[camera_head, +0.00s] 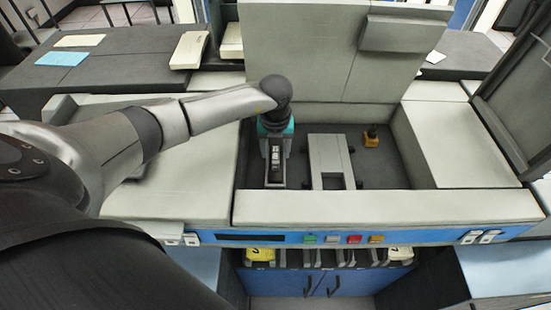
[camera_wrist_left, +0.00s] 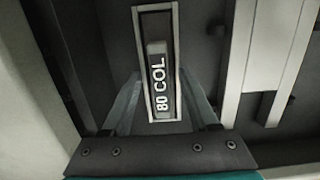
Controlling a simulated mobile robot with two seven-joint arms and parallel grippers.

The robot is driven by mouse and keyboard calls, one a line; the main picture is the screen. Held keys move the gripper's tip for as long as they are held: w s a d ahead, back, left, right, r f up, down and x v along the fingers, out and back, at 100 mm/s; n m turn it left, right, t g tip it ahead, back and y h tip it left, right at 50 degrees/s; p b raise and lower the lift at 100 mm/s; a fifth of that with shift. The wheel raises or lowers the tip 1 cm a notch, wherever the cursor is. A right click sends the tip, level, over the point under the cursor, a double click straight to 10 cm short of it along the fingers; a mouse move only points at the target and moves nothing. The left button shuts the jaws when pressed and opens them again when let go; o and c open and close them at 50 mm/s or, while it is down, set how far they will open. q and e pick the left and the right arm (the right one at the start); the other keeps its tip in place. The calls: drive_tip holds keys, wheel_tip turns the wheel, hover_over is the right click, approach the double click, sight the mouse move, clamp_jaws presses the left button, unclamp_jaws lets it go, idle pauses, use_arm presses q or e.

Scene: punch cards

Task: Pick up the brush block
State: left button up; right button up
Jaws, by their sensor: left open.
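The brush block (camera_head: 275,158) is a narrow dark block in a pale rim, inside the open bay below my left gripper. In the left wrist view the block (camera_wrist_left: 158,85) shows the letters "80 COL" on a raised strip. My left gripper (camera_head: 275,143) points down over it from above. In the left wrist view the left gripper (camera_wrist_left: 160,75) is open, with one finger to each side of the block. I cannot tell whether the fingers touch it. My right gripper is not in view.
A grey bracket (camera_head: 325,155) stands close to the right of the block. The bay has pale walls, with a front ledge (camera_head: 380,206) and a raised cover (camera_head: 300,55) behind.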

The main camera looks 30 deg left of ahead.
use_arm(q)
clamp_jaws()
idle(0.4)
idle(0.4)
